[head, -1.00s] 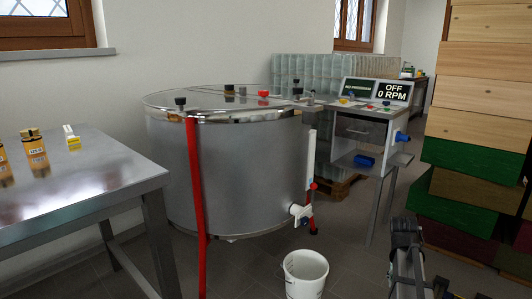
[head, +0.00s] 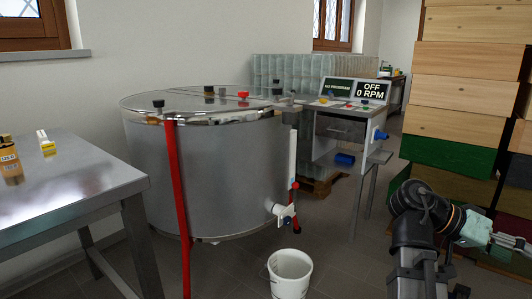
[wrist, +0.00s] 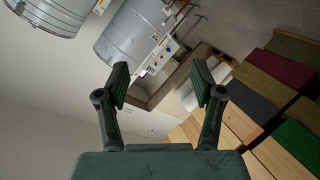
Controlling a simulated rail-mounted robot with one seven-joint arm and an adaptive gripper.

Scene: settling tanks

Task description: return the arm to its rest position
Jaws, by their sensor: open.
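My gripper (wrist: 160,84) shows in the wrist view with its two dark fingers spread wide apart and nothing between them. In the head view my dark arm (head: 424,225) stands folded at the lower right, in front of the stacked wooden boxes. The wrist view is tilted and shows a steel drum, a control stand and coloured boxes beyond the fingers.
A large steel drum (head: 225,180) on red legs stands at centre left, with a white bucket (head: 290,275) below its tap. A control stand (head: 343,128) reads OFF, 0 RPM. Stacked boxes (head: 455,110) rise close behind my arm. A steel table (head: 75,185) is at left.

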